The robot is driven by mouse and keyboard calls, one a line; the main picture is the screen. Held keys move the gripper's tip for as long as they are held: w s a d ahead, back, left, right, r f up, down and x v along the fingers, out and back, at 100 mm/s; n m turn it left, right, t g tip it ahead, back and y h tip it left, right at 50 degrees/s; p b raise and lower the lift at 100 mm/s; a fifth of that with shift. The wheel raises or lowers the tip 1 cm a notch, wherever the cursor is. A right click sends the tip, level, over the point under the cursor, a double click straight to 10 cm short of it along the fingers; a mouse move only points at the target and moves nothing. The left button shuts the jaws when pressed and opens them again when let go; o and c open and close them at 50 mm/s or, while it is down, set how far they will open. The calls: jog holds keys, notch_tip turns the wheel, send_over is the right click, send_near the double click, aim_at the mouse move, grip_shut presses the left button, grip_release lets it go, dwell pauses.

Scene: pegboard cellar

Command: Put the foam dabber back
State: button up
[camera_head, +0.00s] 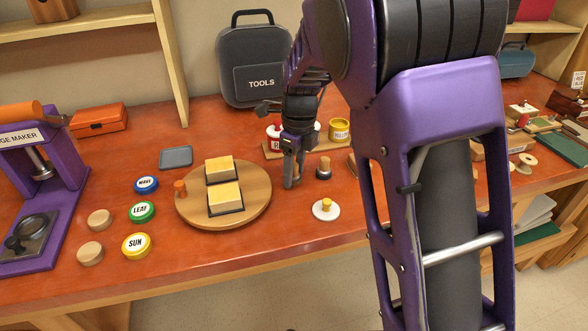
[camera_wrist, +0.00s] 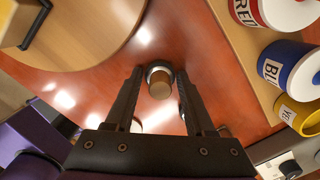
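In the wrist view, a small upright piece with a round tan wooden top and a grey base, which looks like the foam dabber (camera_wrist: 160,84), stands between my fingertips. My gripper (camera_wrist: 159,75) is open, with one finger on each side and gaps to the piece. In the head view, my gripper (camera_head: 292,182) points down at the bench, right of the round board. The gripper partly hides that area.
The round wooden board (camera_head: 258,205) holds two yellow blocks on dark bases. A white disc with a yellow peg (camera_head: 326,212) lies front right. Paint tins, including a yellow one (camera_head: 340,130), stand on a wooden strip behind. A grey tools case (camera_head: 257,85) stands at the back.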

aim_at(297, 166)
jog(key=shift+o, duration=1.3)
jog(key=shift+r, duration=0.15)
notch_tip(297, 166, up, 12)
jog(key=p, duration=0.2)
jog(key=shift+s+d, duration=0.25)
jog(key=shift+d, duration=0.15)
